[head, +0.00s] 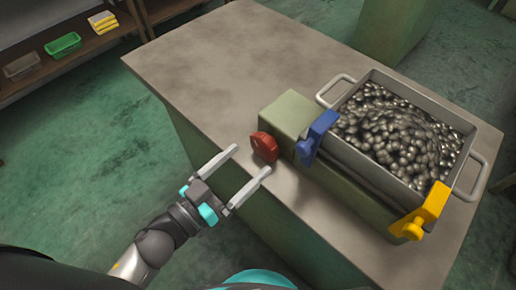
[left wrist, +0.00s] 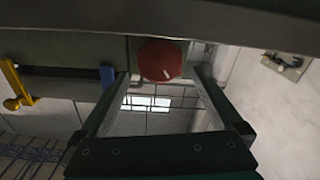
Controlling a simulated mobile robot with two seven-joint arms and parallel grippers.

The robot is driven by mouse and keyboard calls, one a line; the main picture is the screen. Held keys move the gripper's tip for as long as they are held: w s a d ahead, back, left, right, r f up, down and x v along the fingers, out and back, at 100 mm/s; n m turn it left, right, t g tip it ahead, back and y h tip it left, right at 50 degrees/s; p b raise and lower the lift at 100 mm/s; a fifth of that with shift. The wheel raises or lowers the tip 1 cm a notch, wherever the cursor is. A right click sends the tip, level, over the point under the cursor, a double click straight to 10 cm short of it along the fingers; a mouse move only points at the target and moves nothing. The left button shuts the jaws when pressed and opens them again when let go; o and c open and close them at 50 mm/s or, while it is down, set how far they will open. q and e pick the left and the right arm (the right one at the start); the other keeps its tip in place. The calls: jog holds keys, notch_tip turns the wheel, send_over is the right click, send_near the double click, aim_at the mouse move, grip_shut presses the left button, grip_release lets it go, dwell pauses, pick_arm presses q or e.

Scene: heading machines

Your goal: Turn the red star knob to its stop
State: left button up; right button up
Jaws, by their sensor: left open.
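The red star knob (head: 264,147) sits on the end of a green block-shaped housing (head: 291,113) on the grey table. It also shows in the left wrist view (left wrist: 160,60), face-on, with a small white mark near its lower right. My left gripper (head: 252,160) is open, with its two fingers pointing at the knob, just short of it in the head view. In the left wrist view the left gripper (left wrist: 163,76) has its fingertips on either side of the knob, apart from it. My right gripper is not in view.
A metal bin (head: 345,103) full of small shiny parts stands right of the housing. A blue clamp (head: 318,134) and a yellow clamp (head: 431,209) are at its near side. The table's (head: 205,60) left part is clear. A shelf (head: 100,43) with small trays stands far left.

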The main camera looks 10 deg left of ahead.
aim_at(261, 150)
pick_arm(q)
jog(key=shift+x, duration=2.3)
jog(key=c, duration=1.2)
jog(key=shift+o, duration=0.2)
jog(key=m+p, duration=0.1)
jog(key=m, duration=0.2)
jog(key=shift+m, duration=0.3)
jog(key=shift+m+p, duration=0.7)
jog(key=shift+m, duration=1)
